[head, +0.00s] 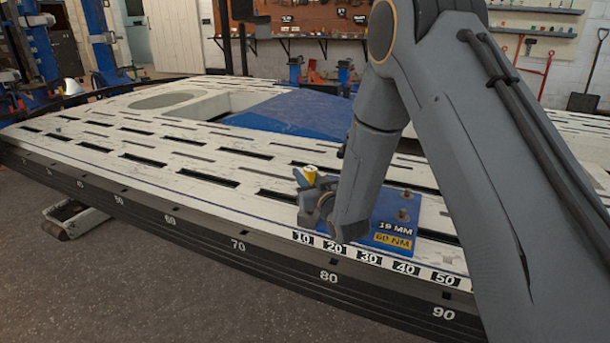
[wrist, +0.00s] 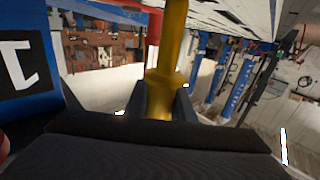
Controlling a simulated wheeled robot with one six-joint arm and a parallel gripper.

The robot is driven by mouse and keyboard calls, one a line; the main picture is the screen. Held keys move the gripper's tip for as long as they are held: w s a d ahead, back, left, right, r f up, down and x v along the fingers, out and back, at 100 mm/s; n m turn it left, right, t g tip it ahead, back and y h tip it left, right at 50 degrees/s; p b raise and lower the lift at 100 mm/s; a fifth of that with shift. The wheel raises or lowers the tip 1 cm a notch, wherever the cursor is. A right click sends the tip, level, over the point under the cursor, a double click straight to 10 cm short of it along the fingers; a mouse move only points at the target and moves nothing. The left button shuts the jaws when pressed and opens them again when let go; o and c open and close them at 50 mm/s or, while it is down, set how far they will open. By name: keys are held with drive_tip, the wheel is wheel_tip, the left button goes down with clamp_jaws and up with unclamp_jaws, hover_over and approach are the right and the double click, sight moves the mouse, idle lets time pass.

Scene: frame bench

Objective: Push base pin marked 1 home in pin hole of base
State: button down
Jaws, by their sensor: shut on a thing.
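The yellow pin (wrist: 172,45) stands lengthwise in the wrist view, with a wider collar near my fingers. My gripper (wrist: 160,105) is shut on it, one dark finger on each side. In the head view, my gripper (head: 316,190) is low over the bench, with a yellow end (head: 310,172) showing above it. A blue plate (head: 385,232) lies on the bench just right of the gripper, partly hidden by my arm. A blue part (wrist: 40,28) with a black panel and a white mark like a 1 is at left in the wrist view. The pin hole and the pin's far end cannot be made out.
The white slotted bench (head: 130,140) has a numbered front edge. A larger blue panel (head: 290,115) lies behind. The bench left of the gripper is clear.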

drive_tip(key=shift+f+b, duration=0.95)
drive_tip(key=shift+f, duration=1)
drive_tip(key=c, duration=1.4)
unclamp_jaws()
drive_tip(key=shift+c, duration=0.2)
drive_tip(key=shift+s+d+f, duration=0.1)
drive_tip(key=p+v, duration=0.2)
drive_tip(key=v, duration=0.5)
drive_tip(key=shift+s+p, duration=0.25)
drive_tip(key=shift+p, duration=0.1)
